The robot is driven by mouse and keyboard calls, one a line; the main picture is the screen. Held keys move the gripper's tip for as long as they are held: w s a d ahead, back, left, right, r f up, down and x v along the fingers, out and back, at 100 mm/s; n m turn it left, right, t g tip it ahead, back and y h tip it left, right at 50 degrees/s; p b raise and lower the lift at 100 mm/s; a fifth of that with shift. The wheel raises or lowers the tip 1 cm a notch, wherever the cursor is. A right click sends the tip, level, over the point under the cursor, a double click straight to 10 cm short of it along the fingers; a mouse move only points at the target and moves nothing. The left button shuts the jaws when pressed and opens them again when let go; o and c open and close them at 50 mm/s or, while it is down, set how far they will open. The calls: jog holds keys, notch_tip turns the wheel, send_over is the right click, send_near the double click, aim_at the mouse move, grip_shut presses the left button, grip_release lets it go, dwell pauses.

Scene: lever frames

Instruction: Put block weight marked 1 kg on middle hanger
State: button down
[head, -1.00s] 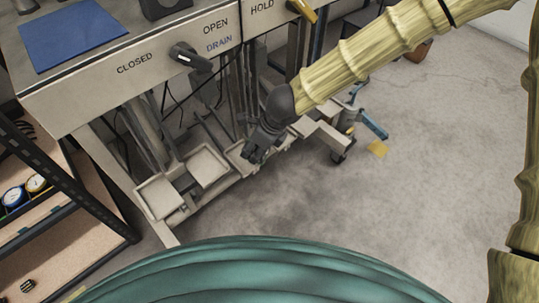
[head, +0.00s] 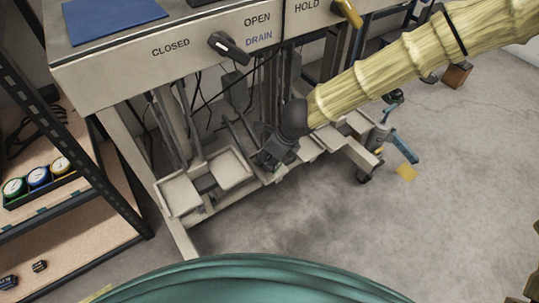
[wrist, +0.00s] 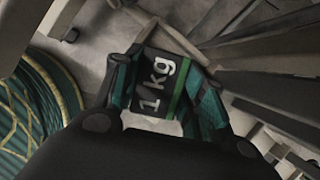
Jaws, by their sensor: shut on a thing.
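My gripper (head: 276,158) is shut on the block weight marked 1 kg (wrist: 160,82), a dark block with white lettering and a green stripe. In the wrist view the block is between the fingers, label facing the camera. In the head view my gripper hides most of it. Several pale hanger trays stand in a row low under the bench: one at the left end (head: 180,196), one beside it (head: 229,168), and others right of my gripper (head: 309,153). My gripper is over the row's middle part. I cannot tell whether the block touches a tray.
The bench front (head: 180,50) overhangs the trays and bears a black lever (head: 228,47) and a yellow lever (head: 347,12). Upright rods and cables stand behind the trays. A shelf (head: 75,225) with round gauges is at the left.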

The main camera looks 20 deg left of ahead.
dwell(0.3)
jog(key=c, duration=1.1)
grip_release()
jog(key=shift+f, duration=0.1)
jog(key=p+v, duration=0.5)
jog(key=v, duration=0.7)
